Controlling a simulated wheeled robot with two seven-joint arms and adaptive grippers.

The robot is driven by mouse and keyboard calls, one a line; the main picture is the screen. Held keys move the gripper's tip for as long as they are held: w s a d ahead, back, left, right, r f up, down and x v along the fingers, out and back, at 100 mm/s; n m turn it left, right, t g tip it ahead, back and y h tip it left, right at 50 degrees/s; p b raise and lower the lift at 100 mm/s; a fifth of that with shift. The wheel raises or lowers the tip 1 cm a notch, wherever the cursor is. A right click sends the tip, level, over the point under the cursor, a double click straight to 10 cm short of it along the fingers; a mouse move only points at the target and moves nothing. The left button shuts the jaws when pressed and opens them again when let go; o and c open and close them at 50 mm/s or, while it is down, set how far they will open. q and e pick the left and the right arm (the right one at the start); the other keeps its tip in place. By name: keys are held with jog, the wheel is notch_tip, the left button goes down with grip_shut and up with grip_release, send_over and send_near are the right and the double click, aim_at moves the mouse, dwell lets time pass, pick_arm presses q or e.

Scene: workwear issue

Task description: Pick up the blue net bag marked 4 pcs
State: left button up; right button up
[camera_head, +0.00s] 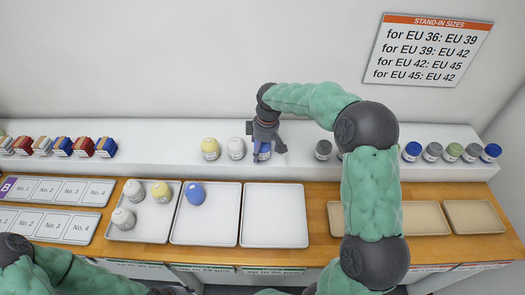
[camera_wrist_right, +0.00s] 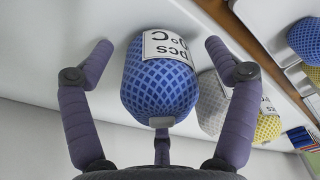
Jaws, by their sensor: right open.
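A blue net bag (camera_head: 262,149) stands on the white shelf, mostly hidden by my right gripper (camera_head: 266,150), which reaches down over it. In the right wrist view the blue net bag (camera_wrist_right: 158,95) sits between the spread fingers of the gripper (camera_wrist_right: 160,50), with a gap on both sides. Its white label shows "pcs" and "°C"; the number is out of sight. The right gripper is open and holds nothing. Another blue net bag (camera_head: 195,194) lies in the middle white tray. My left arm shows at the lower left, its gripper out of view.
White (camera_head: 235,147) and yellow (camera_head: 210,148) bags stand just left of the gripper on the shelf. More grey, green and blue bags stand to the right. The left tray (camera_head: 120,233) holds several bags; the right white tray (camera_head: 275,215) is empty. Tan trays (camera_head: 425,218) lie further right.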

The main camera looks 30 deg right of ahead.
jog(key=shift+f, duration=0.5)
jog(key=c, duration=1.2)
jog(key=shift+r, duration=0.2)
